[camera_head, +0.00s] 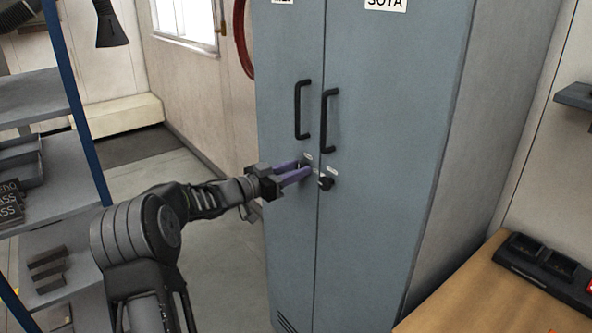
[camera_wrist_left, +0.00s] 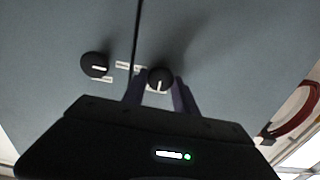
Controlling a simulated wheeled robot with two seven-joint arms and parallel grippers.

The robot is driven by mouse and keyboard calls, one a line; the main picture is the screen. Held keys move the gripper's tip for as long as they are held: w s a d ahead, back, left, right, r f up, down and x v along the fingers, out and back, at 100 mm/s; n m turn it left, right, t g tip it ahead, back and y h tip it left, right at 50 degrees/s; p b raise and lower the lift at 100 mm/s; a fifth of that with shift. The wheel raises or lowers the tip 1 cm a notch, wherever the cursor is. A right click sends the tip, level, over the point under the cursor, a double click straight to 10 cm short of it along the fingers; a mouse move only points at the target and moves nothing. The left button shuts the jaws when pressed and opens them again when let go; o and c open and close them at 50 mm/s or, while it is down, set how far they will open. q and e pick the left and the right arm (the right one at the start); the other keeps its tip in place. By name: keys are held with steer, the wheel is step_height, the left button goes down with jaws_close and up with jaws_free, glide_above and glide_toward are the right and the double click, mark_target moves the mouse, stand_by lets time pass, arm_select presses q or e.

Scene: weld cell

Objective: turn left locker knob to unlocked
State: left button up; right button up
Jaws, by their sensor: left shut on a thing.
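The grey-blue locker (camera_head: 390,130) has two shut doors, each with a black handle. My left gripper (camera_head: 307,170) reaches in from the left, and its purple fingers are shut on the left locker knob at the left door's inner edge. In the head view the fingers largely hide that knob. In the left wrist view the left locker knob (camera_wrist_left: 160,78) is a round black knob between the fingertips (camera_wrist_left: 160,88), its white mark roughly upright in the picture. The right locker knob (camera_head: 326,183) is free; in the wrist view it (camera_wrist_left: 95,65) shows a roughly level white mark.
The left handle (camera_head: 302,110) and right handle (camera_head: 328,120) stick out just above the knobs. A blue-posted shelf rack (camera_head: 75,110) stands at the left. A wooden bench (camera_head: 480,295) with a black charger-like tray (camera_head: 545,268) is at the lower right. A red hose (camera_head: 243,40) hangs behind the locker.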

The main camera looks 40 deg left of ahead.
arm_select(q)
jaws_close()
steer(key=shift+s+d+f+m+b, duration=0.1)
steer(key=shift+f+m+b, duration=0.05)
steer(key=shift+m+b, duration=3.95)
steer(key=shift+d+f+m+b, duration=0.1)
steer(key=shift+f+m+b, duration=0.05)
steer(key=shift+m+b, duration=3.95)
steer(key=shift+m+p, duration=0.7)
steer(key=shift+m, duration=0.2)
steer(key=o, duration=1.2)
jaws_free()
steer(key=shift+s+a+r, duration=0.1)
